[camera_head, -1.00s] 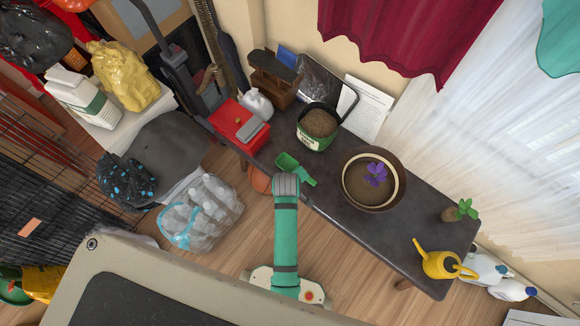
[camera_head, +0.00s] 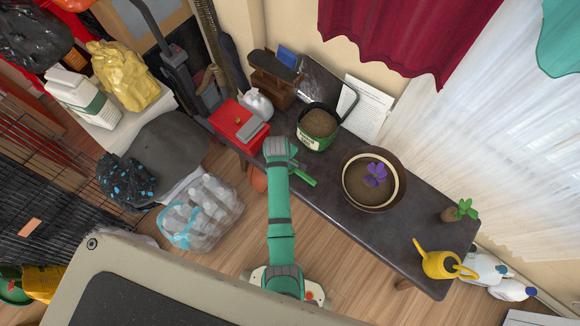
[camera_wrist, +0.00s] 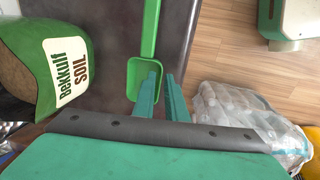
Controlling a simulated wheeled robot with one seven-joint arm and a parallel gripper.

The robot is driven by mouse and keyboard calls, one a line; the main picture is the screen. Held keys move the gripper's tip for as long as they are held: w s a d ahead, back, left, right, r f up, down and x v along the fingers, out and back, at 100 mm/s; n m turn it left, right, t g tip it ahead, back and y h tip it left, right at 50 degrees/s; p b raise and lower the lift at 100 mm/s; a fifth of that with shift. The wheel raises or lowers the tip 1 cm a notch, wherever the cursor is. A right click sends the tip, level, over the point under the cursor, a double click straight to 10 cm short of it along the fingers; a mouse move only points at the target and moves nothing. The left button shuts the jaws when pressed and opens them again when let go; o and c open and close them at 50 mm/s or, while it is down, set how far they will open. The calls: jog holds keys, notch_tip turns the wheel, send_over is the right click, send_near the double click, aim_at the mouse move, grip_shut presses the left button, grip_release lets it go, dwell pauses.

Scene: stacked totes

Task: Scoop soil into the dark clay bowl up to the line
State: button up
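The dark clay bowl (camera_head: 347,190) stands on the dark table with a pale band inside, brown soil and a purple flower (camera_head: 375,174). A green-and-white soil bag (camera_head: 313,143), open at the top with brown soil showing, stands behind; its "Bekkulf SOIL" label shows in the wrist view (camera_wrist: 70,75). A green scoop (camera_head: 303,178) lies on the table near its front edge, partly hidden by my arm. In the wrist view, the scoop's pan (camera_wrist: 140,68) is just beyond my gripper (camera_wrist: 161,72). The fingers are apart with nothing visibly between them; contact with the scoop cannot be told.
A red box (camera_head: 238,124) and a white bag (camera_head: 257,103) sit at the table's left end. A yellow watering can (camera_head: 440,262) and a small potted plant (camera_head: 457,212) stand at its right end. A bag of bottles (camera_head: 202,212) lies on the floor.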

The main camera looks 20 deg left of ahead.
jog(key=shift+w+f, duration=0.15)
jog(key=shift+f, duration=1.15)
jog(key=shift+w+f, duration=0.1)
jog(key=shift+f, duration=1.15)
grip_shut()
jog(key=shift+r, duration=0.1)
jog(key=shift+r, duration=0.55)
jog(key=s+d+r, duration=0.6)
jog(key=s+r, duration=0.5)
jog(key=s, duration=0.1)
jog(key=shift+s+r, duration=0.35)
jog(key=shift+r, duration=0.05)
